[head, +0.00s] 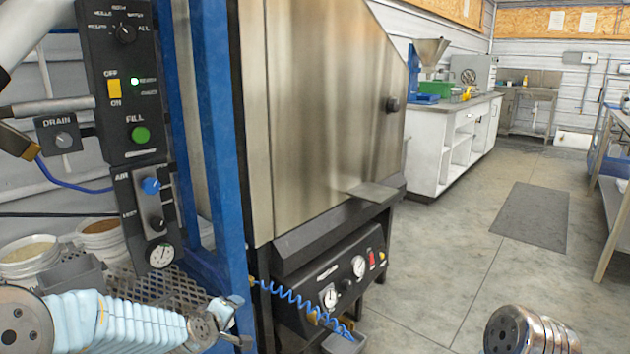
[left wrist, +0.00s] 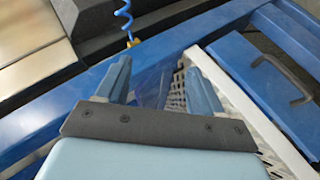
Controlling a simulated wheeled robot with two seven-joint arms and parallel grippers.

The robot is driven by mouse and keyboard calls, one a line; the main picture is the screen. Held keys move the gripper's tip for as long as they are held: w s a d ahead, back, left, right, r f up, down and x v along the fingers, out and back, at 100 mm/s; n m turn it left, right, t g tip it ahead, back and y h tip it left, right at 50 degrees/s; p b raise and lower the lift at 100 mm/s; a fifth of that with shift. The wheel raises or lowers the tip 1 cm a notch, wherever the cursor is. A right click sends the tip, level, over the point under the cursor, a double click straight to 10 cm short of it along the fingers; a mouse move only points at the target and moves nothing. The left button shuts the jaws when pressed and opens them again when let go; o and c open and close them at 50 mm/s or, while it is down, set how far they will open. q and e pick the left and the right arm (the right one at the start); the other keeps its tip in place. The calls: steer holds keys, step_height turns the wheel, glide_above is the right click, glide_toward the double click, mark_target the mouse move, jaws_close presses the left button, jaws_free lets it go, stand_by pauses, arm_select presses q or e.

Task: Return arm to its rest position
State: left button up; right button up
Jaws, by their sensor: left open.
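My left arm, in a light blue sleeve, comes in from the lower left in the head view. Its gripper (head: 238,318) is low in front of the blue frame post, beside the perforated shelf. In the left wrist view the two fingers of the left gripper (left wrist: 157,70) are spread apart with nothing between them. Beyond them lie a blue frame bar (left wrist: 60,120) and a white-edged perforated shelf (left wrist: 225,90). Whether the fingers touch the frame cannot be told. My right gripper is not in view; a metallic link of mine shows at the lower right.
A coiled blue hose (head: 300,302) hangs near the gripper. Open floor (head: 450,260) lies to the right.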

arm_select(q)
steer(key=s+d+f+m+g+h, duration=0.1)
steer(key=s+d+f+m+g, duration=0.1)
steer(key=s+f, duration=0.35)
steer(key=s+d+f+m+g, duration=0.1)
steer(key=s+f, duration=0.1)
steer(key=f, duration=0.6)
steer(key=s+d+f+m+g, duration=0.3)
steer(key=s+f, duration=0.4)
steer(key=s, duration=0.5)
steer(key=s+d+f+m+g+h, duration=0.1)
steer(key=s+d+f+m+g, duration=0.2)
steer(key=s+f, duration=0.5)
steer(key=s+g, duration=0.1)
steer(key=s, duration=0.3)
steer(key=shift+d+f+m+g+h, duration=0.2)
steer(key=shift+m+g+h, duration=0.1)
steer(key=shift+w, duration=0.1)
